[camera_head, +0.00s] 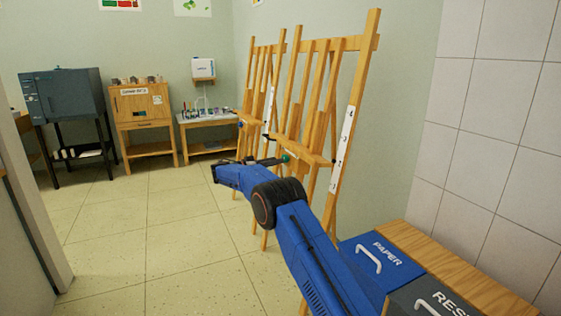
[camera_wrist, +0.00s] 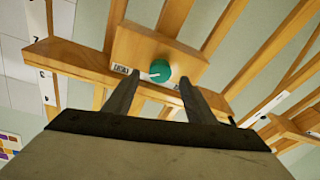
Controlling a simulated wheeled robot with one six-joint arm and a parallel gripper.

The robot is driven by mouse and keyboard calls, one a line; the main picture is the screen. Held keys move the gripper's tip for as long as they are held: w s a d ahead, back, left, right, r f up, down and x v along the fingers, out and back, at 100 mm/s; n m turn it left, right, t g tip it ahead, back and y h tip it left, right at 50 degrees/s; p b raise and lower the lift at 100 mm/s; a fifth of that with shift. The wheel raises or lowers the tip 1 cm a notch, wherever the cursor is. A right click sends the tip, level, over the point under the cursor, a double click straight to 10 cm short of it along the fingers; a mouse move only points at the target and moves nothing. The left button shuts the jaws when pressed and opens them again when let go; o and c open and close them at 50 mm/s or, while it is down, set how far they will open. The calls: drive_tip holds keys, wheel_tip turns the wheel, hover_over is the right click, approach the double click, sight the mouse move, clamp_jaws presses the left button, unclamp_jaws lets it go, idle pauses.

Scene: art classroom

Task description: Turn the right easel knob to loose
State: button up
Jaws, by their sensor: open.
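The right easel (camera_head: 335,95) is the nearer of two wooden easels along the wall. Its round green knob (camera_head: 285,157) also shows in the wrist view (camera_wrist: 162,68), on a wooden block. A white pointer on the knob points left, toward a small printed label (camera_wrist: 122,70) too small to read. A second label is partly hidden by the right finger. My gripper (camera_wrist: 159,80) is open, its fingertips apart on either side of the knob's lower part. I cannot tell whether they touch it. In the head view my gripper (camera_head: 271,161) is at the knob.
A second easel (camera_head: 255,75) stands just beyond. Blue and grey bins (camera_head: 375,262) in a wooden unit are at the lower right. A kiln-like cabinet (camera_head: 65,95), a wooden cabinet (camera_head: 142,108) and a small table (camera_head: 205,120) stand at the back. The floor (camera_head: 150,220) at left is clear.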

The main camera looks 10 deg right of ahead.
sight(286, 159)
drive_tip(key=shift+x, duration=2)
drive_tip(key=c, duration=1)
